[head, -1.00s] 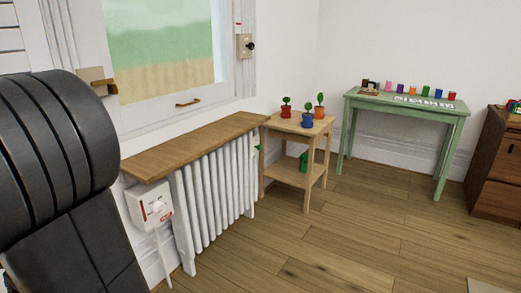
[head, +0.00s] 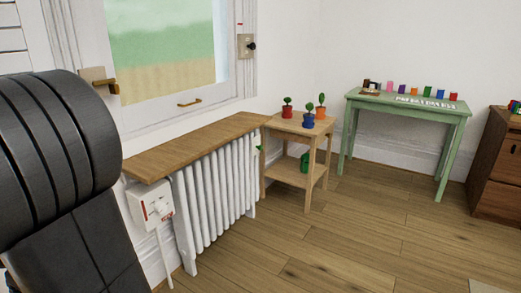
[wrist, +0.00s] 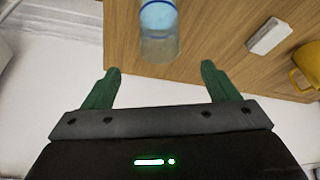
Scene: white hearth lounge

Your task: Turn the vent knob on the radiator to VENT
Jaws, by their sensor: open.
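The white radiator (head: 215,192) stands against the wall under a wooden shelf (head: 195,143). At its near end is a white box (head: 150,204) with a small knob and red marks; the lettering is too small to read. A small green part (head: 259,148) shows at the radiator's far end; I cannot tell whether it is the vent knob. My gripper (wrist: 158,75) shows in the wrist view, its two green fingers apart with nothing between them. It faces a wooden surface (wrist: 215,30) with a clear blue-banded bottle (wrist: 158,28) just ahead. The radiator is not recognisable there.
A small wooden stand (head: 295,180) with several potted plants is beyond the radiator. A green table (head: 405,104) and a brown cabinet (head: 495,165) are at the right. A white block (wrist: 269,36) and a yellow mug (wrist: 308,64) lie near the bottle.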

